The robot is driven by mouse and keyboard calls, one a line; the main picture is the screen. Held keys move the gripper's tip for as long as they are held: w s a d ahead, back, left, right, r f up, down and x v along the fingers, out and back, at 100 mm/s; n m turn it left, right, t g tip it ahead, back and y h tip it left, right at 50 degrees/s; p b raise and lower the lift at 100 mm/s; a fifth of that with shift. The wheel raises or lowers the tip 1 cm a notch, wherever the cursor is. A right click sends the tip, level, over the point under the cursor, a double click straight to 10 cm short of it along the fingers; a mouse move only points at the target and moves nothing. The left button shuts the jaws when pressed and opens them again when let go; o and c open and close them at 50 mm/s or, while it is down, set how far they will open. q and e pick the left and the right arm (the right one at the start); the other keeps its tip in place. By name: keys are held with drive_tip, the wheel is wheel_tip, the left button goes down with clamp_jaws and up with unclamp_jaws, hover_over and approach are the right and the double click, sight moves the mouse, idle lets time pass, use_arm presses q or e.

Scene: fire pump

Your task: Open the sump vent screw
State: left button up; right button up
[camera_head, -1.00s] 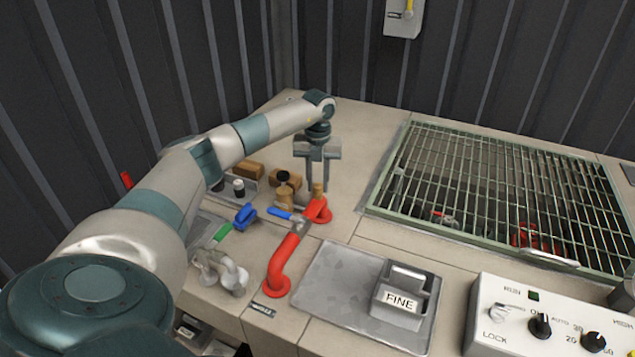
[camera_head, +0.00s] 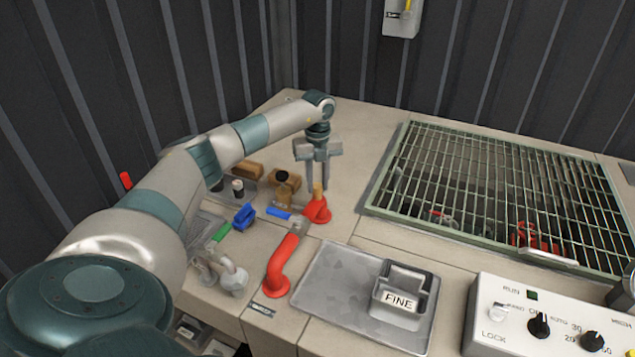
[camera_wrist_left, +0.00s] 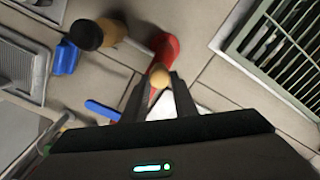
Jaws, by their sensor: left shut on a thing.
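The sump vent screw is a small brass post (camera_head: 318,189) on top of the red pipe's far end (camera_head: 317,211). In the left wrist view its round brass top (camera_wrist_left: 159,77) sits between my fingertips. My left gripper (camera_head: 318,184) points straight down from above, with its fingers closed around the brass screw; it also shows in the left wrist view (camera_wrist_left: 160,85). The red pipe (camera_head: 284,262) bends up from the bench toward the front. A blue lever (camera_head: 279,213) lies left of the screw. My right gripper is not in view.
A green-framed grating (camera_head: 500,190) covers a pit to the right. A metal tray (camera_head: 335,290) holds a grey basket marked FINE (camera_head: 402,297). A white control panel (camera_head: 555,315) stands front right.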

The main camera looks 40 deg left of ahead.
sight(318, 186)
use_arm(q)
drive_tip(key=o, duration=1)
drive_tip(key=shift+o, duration=0.2)
drive_tip(key=shift+r, duration=0.15)
drive_tip(key=shift+r, duration=0.45)
wheel_tip(318, 186, up, 16)
drive_tip(key=b, duration=0.4)
drive_tip(key=shift+r+b, duration=0.15)
drive_tip(key=shift+b, duration=0.25)
drive_tip(key=shift+r, duration=0.1)
